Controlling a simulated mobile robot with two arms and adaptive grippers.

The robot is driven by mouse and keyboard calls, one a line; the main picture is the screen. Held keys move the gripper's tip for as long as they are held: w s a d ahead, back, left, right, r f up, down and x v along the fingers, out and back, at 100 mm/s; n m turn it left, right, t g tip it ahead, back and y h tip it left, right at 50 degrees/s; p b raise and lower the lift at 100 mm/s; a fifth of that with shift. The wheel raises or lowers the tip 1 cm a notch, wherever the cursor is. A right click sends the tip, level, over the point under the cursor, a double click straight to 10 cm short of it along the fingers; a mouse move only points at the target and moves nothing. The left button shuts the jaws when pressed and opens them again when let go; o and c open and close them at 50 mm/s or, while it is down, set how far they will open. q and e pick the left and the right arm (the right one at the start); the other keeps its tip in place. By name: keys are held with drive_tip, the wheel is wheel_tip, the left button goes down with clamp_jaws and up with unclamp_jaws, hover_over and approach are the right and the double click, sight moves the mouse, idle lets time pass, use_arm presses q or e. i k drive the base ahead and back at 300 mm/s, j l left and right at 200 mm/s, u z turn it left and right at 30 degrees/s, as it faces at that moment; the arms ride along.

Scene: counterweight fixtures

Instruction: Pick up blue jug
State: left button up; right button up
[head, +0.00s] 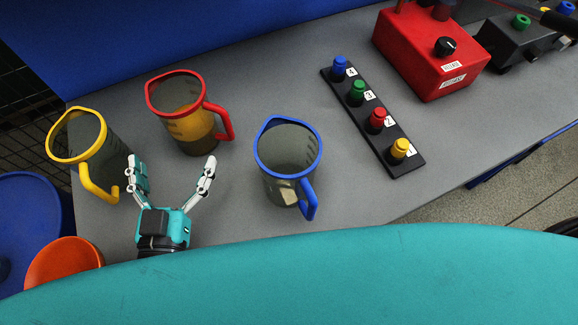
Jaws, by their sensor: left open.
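The blue jug (287,160) stands upright on the grey table right of the middle of the table's left half. It is clear with a blue rim, and its blue handle points toward the front right. My left gripper (172,168) is open and empty, with its fingers pointing away from me. It is left of the blue jug and apart from it. The red-rimmed jug (190,125) holds yellowish liquid and stands just beyond my left gripper. The yellow-rimmed jug (92,150) stands to the left of the gripper. My right gripper is not in view.
A black strip (372,118) with numbered coloured knobs lies right of the blue jug. A red box (425,50) with a black dial stands behind it. Blue (35,225) and orange (62,262) round containers sit at the lower left. The table (350,195) is bare around the blue jug.

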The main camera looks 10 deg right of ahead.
sight(288, 151)
drive_tip(key=k, duration=1)
